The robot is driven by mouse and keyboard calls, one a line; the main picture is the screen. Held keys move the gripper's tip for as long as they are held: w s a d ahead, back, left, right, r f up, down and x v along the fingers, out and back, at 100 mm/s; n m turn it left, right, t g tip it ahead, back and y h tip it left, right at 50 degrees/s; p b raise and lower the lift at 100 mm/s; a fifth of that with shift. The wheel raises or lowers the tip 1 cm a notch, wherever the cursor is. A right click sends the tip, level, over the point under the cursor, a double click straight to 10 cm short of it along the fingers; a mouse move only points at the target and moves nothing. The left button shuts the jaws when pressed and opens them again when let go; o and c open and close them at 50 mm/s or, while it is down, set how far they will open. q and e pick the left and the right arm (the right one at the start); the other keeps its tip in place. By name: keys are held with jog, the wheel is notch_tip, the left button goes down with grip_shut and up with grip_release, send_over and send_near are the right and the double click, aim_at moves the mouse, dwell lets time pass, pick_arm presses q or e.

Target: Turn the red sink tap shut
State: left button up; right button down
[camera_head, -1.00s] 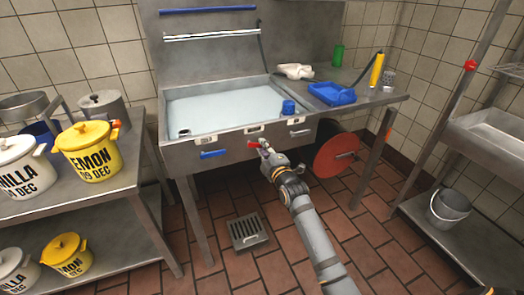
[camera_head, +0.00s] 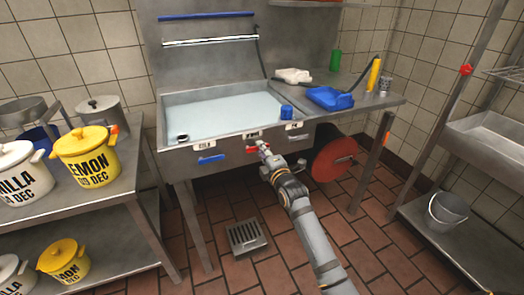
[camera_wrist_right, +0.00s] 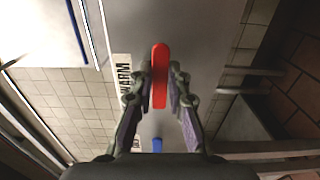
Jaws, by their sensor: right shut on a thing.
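The red sink tap (camera_head: 252,149) is a small lever on the front panel of the steel sink (camera_head: 172,139), below a white label. In the right wrist view the red lever (camera_wrist_right: 160,75) stands between my two fingers, beside the label reading WARM (camera_wrist_right: 125,80). My right gripper (camera_head: 263,148) is at the sink front, shut on the red lever, and partly hides it in the head view. A blue tap lever (camera_head: 210,159) is to the left under the COLD label; blue also shows in the wrist view (camera_wrist_right: 157,145). My left gripper is not in view.
The sink basin holds pale liquid (camera_head: 225,115), with a blue cup (camera_head: 286,111) at its right. A red disc (camera_head: 335,160) is under the counter, right of my right arm. A floor drain (camera_head: 246,236) lies below. A shelf with pots (camera_head: 92,158) stands left.

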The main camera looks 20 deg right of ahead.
jog(key=c, duration=1.3)
grip_release()
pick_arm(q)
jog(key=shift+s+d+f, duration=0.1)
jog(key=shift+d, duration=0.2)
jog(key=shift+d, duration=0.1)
pick_arm(e)
jog(key=s, duration=1.2)
jog(key=shift+d, duration=0.2)
